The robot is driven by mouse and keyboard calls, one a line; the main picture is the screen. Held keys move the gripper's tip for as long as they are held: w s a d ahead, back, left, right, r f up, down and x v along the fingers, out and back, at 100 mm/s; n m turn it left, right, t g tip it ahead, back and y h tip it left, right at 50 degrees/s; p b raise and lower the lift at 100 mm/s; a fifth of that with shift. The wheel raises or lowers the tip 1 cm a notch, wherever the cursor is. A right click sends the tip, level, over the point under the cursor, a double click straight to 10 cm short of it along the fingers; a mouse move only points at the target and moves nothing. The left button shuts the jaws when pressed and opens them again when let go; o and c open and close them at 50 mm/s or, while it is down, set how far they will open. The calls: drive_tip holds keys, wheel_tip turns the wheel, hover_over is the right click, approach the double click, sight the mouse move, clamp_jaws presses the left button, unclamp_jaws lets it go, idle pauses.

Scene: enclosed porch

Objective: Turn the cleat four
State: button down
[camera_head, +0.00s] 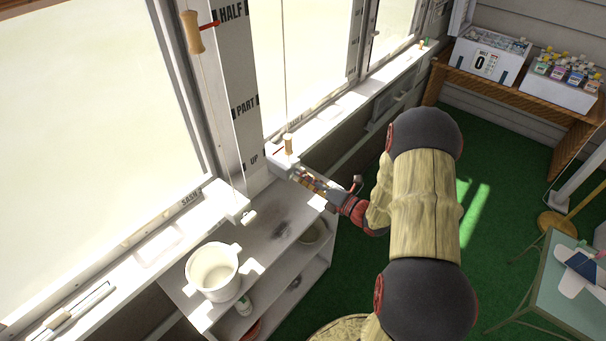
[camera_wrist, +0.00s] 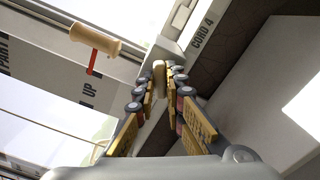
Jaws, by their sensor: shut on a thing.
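Cleat four, a small tan piece (camera_wrist: 159,75), sits at the end of a white block (camera_wrist: 167,49) beside the label "CORD 4" (camera_wrist: 202,32). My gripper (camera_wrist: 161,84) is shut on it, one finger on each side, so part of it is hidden. In the head view, my gripper (camera_head: 298,174) reaches the white block (camera_head: 283,162) on the window ledge; the cleat is too small to make out there. A wooden cord pull with a red pointer (camera_wrist: 94,40) hangs close by, near the "UP" mark. It also shows in the head view (camera_head: 288,145).
Another wooden pull (camera_head: 192,32) hangs at "HALF" on the marked board (camera_head: 245,115). A white pot (camera_head: 213,272) stands on the shelf unit (camera_head: 275,247) below the ledge. A bench (camera_head: 461,83) with boxes is at the back right. Green floor lies open right of my arm.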

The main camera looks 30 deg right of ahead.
drive_tip(key=n, duration=1.2)
drive_tip(key=shift+f, duration=0.15)
drive_tip(key=shift+n, duration=0.3)
drive_tip(key=c, duration=1.8)
unclamp_jaws()
drive_tip(key=shift+c, duration=0.2)
drive_tip(key=shift+s, duration=0.1)
drive_tip(key=v, duration=1.1)
drive_tip(key=shift+s+d, duration=0.15)
drive_tip(key=shift+s, duration=0.25)
